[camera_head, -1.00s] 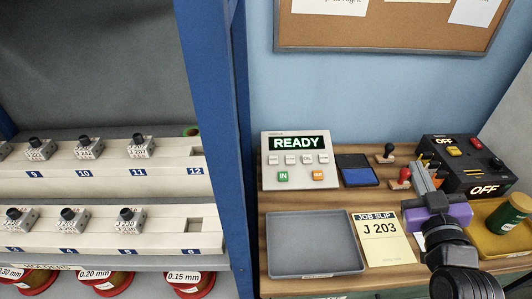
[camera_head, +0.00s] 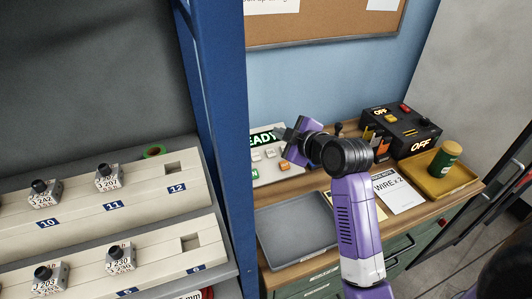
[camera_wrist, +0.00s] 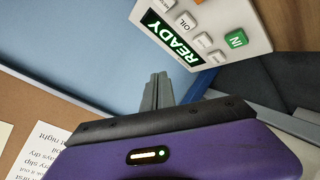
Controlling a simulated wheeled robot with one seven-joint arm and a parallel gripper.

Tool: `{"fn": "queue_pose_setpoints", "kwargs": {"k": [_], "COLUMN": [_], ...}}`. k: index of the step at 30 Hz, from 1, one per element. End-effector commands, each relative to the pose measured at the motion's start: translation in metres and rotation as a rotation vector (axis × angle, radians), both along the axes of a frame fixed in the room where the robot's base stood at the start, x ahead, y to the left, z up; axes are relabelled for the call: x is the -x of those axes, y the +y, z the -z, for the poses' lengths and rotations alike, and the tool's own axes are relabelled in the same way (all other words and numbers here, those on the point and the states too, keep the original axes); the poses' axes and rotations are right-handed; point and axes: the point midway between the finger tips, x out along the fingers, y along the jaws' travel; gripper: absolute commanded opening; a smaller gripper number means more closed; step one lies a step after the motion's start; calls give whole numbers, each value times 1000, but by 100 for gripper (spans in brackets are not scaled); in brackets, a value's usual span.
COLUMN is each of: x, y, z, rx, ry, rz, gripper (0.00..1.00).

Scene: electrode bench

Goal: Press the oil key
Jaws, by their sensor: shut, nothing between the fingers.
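The pale key panel (camera_head: 262,180) stands at the back of the bench with its lit READY display (camera_head: 262,138), partly hidden by my gripper. In the wrist view the panel (camera_wrist: 222,18) is at the upper right. There the white OIL key (camera_wrist: 185,21) shows near the READY display (camera_wrist: 172,37), and the green IN key (camera_wrist: 236,39) is to the right. My gripper (camera_head: 284,133) is in front of the panel's upper right part. Its fingers (camera_wrist: 158,88) are shut and empty, and in the wrist view they are apart from the OIL key.
A grey tray (camera_head: 285,243) lies in front of the panel. A black box (camera_head: 408,125) with OFF lights and a yellow tray (camera_head: 465,177) with a green jar (camera_head: 445,158) are to the right. A blue rack post (camera_head: 215,130) stands at the left.

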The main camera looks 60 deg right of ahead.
Motion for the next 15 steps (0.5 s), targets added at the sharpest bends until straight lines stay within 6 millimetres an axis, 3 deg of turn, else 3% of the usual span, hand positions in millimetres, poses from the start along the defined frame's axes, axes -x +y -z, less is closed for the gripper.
{"fn": "queue_pose_setpoints", "kwargs": {"k": [8,15], "x": [-1,-7], "y": [0,-5], "z": [3,27], "rx": [-1,-1], "ry": [-1,-2], "rz": [1,2], "gripper": [0,0]}}
